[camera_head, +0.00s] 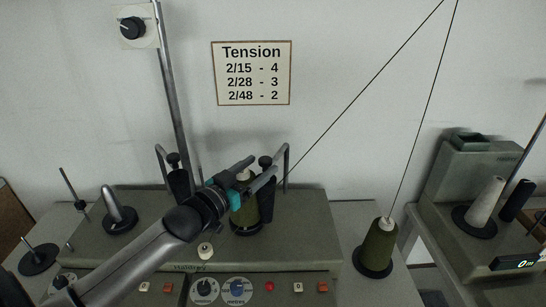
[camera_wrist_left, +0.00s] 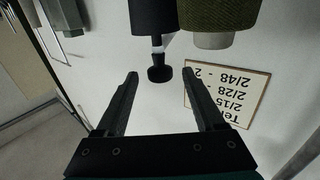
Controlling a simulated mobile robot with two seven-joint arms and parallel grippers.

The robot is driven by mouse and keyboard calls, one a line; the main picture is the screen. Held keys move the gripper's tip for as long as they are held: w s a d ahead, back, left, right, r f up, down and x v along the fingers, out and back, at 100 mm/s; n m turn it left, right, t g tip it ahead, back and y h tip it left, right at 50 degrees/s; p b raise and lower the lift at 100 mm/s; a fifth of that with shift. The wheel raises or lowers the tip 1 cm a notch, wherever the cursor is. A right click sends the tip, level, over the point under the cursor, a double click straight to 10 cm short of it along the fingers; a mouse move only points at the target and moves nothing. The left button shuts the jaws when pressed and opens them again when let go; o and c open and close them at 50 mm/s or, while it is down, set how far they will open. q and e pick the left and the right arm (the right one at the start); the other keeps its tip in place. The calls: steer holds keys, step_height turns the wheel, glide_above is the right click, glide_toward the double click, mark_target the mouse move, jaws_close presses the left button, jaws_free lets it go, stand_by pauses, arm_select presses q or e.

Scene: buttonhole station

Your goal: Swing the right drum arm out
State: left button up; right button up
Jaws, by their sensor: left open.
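The right drum arm shows as a dark upright piece with a black knob (camera_head: 265,162) on the winding machine (camera_head: 310,228), next to an olive yarn cone (camera_head: 247,207) that my gripper partly covers. My left gripper (camera_head: 262,167) reaches in from the left and is open at this knob. In the left wrist view, the black knob (camera_wrist_left: 158,74) lies between the open fingertips (camera_wrist_left: 160,75), with no clear contact. A dark cylinder (camera_wrist_left: 153,18) and the olive cone (camera_wrist_left: 216,16) are beyond it. My right gripper is not in view.
A similar black knob (camera_head: 173,159) stands on the machine's left side, near a metal post (camera_head: 175,100). A grey cone (camera_head: 112,204) stands at left. An olive cone (camera_head: 379,245) with rising thread stands at right. A tension sign (camera_head: 252,73) hangs behind.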

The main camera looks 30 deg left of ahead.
mark_target(270, 159)
arm_select(q)
steer(key=shift+w+d, duration=0.15)
steer(key=shift+w, duration=1.4)
steer(key=shift+w+d, duration=0.15)
steer(key=shift+w, duration=1.4)
steer(key=shift+c, duration=0.3)
jaws_close()
